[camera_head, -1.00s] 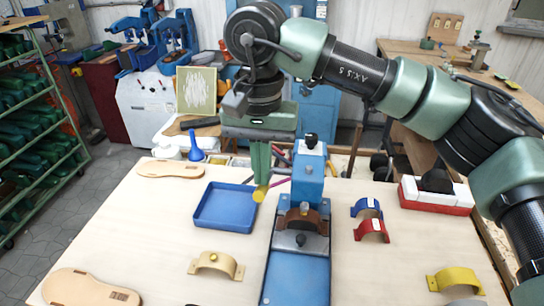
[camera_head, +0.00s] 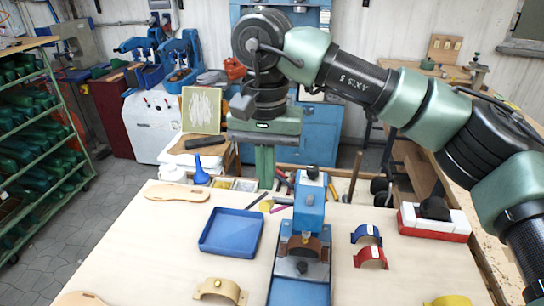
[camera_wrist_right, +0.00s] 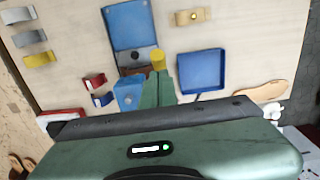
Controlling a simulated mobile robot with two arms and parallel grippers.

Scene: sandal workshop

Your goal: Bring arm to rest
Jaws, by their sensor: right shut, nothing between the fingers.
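My right arm reaches in from the right in the head view. Its gripper (camera_head: 265,180) points down above the far edge of the worktable (camera_head: 150,245), behind the blue press (camera_head: 310,205). The two green fingers are together, with nothing held between them. In the right wrist view, the shut fingers (camera_wrist_right: 158,88) are in front of the press and a yellow cylindrical thing (camera_wrist_right: 158,58). My left gripper is not in view.
A blue tray (camera_head: 231,251) lies left of the press. Blue (camera_head: 366,234) and red (camera_head: 371,258) straps, a tan strap (camera_head: 220,289) and a sandal sole (camera_head: 176,192) lie on the table. A red-and-white box (camera_head: 434,228) sits right, below my arm.

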